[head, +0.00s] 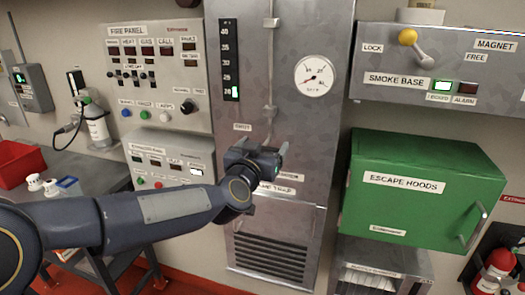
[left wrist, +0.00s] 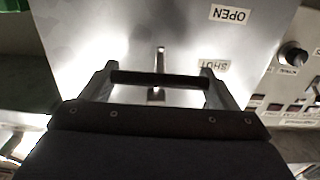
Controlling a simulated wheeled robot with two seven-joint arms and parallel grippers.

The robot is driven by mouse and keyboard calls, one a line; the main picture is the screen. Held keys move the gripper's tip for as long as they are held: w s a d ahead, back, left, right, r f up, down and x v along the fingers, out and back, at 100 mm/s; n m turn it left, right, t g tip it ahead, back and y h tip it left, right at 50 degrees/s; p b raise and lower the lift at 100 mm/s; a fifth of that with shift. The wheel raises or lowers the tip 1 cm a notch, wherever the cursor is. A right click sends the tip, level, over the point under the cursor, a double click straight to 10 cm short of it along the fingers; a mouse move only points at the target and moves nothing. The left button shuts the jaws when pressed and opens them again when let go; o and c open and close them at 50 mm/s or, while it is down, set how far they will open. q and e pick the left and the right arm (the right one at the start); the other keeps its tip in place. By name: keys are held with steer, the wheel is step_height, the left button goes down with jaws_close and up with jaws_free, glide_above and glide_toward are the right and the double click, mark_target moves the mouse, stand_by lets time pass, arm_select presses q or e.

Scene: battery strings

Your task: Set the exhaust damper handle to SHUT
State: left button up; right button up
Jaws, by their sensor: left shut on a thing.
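My left gripper (head: 263,148) is in front of the metal cabinet (head: 290,115), below the round gauge. In the left wrist view, its fingers (left wrist: 158,77) are at the two ends of a dark crossbar, the damper handle (left wrist: 160,79), and are shut on it. A bright metal stem (left wrist: 160,58) shows at the middle of the bar. The SHUT label (left wrist: 214,66) appears upside down beside the bar's right end, partly covered by a finger. The OPEN label (left wrist: 231,15) is farther off, also upside down. In the head view the gripper hides the handle. My right gripper is not in view.
A fire panel (head: 155,70) with buttons is left of the cabinet. A green escape hoods box (head: 420,215) and a smoke base panel (head: 390,92) with a yellow-knobbed lever (head: 408,38) are at right. A red bin (head: 20,165) stands on the left bench.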

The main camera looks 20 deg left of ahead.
arm_select(q)
step_height(320, 180, up, 2)
steer(key=shift+r+p, duration=0.25)
steer(key=shift+p, duration=0.1)
steer(key=o, duration=1.3)
steer(key=shift+f, duration=0.1)
steer(key=shift+s+f, duration=0.1)
steer(key=shift+f, duration=0.05)
steer(key=s+b, duration=0.1)
steer(key=s, duration=0.6)
steer(key=shift+s+a, duration=0.15)
steer(key=shift+s, duration=0.15)
